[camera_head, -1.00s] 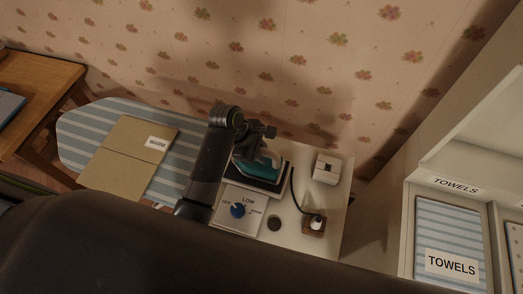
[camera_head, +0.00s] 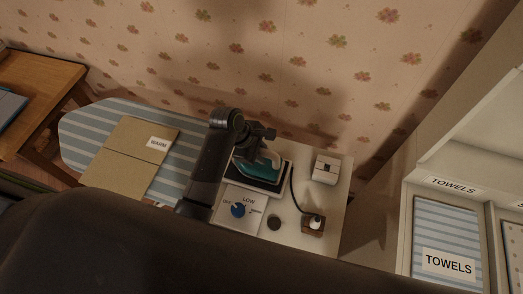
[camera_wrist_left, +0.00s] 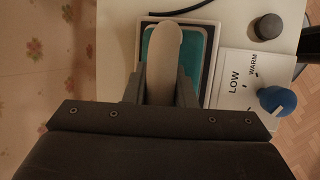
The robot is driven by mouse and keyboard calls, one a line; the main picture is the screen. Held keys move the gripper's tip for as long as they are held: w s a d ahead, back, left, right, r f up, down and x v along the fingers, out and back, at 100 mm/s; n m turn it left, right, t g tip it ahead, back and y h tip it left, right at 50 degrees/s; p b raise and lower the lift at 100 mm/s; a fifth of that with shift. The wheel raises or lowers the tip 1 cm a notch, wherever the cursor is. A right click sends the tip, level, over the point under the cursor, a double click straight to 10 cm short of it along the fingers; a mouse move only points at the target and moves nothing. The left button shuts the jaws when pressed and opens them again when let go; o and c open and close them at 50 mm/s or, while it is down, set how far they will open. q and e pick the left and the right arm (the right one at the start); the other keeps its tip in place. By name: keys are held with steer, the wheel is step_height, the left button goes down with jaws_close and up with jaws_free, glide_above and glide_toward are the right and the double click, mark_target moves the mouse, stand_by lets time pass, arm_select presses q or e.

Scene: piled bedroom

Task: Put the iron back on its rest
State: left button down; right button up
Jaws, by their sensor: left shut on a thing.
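The iron (camera_head: 258,171) has a teal body and a pale handle. It is at the rest (camera_head: 268,186), a dark-edged plate on the white end of the ironing board. In the left wrist view the iron's teal body (camera_wrist_left: 201,52) lies within the rest's pale-and-dark frame (camera_wrist_left: 216,55). My left gripper (camera_head: 268,158) is over the iron. In the left wrist view my left gripper (camera_wrist_left: 163,88) is shut on the iron's handle. The arm hides the iron's left part, and whether its sole fully touches the rest cannot be told. My right gripper is not in view.
A blue dial (camera_head: 238,210) on a white panel is in front of the rest. A dark round knob (camera_head: 274,222), a socket with a plug (camera_head: 314,223) and a white box (camera_head: 326,170) are to the right. A folded tan cloth (camera_head: 131,152) lies on the striped board (camera_head: 82,128).

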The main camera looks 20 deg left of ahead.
arm_select(q)
steer(key=shift+w+f, duration=0.1)
steer(key=shift+f, duration=0.75)
stand_by(0.7)
steer(key=c, duration=1.1)
jaws_free()
steer(key=shift+s+f, duration=0.15)
steer(key=shift+s, duration=0.05)
steer(key=shift+p+v, duration=0.3)
steer(key=shift+v, duration=3.75)
steer(key=shift+w, duration=0.1)
